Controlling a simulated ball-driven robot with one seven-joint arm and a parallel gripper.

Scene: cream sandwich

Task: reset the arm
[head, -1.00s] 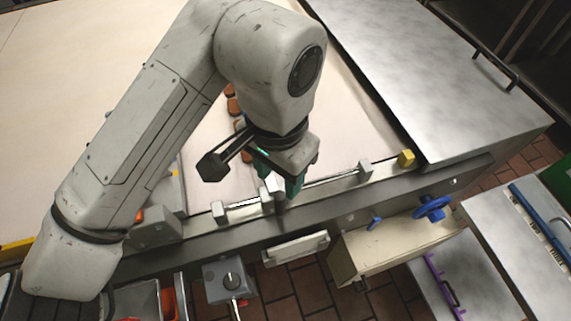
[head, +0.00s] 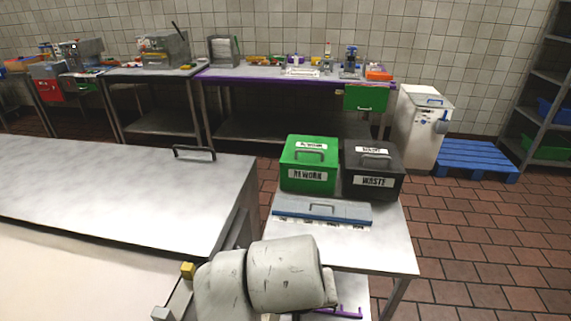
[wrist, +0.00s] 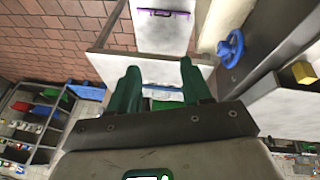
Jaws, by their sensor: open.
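My arm shows at the bottom middle of the head view, folded close to the body, with the gripper itself out of that frame. In the wrist view my gripper (wrist: 158,85) has two green fingers standing apart with nothing between them. Beyond the fingers are a white surface and the brick-red tiled floor. The fingers touch nothing that I can make out.
A steel side table (head: 385,240) holds a green REWORK bin (head: 309,176), a dark WASTE bin (head: 372,187) and a blue-lidded box (head: 322,212). A large steel cover (head: 100,195) lies left. A blue handwheel (wrist: 231,48) is near the gripper.

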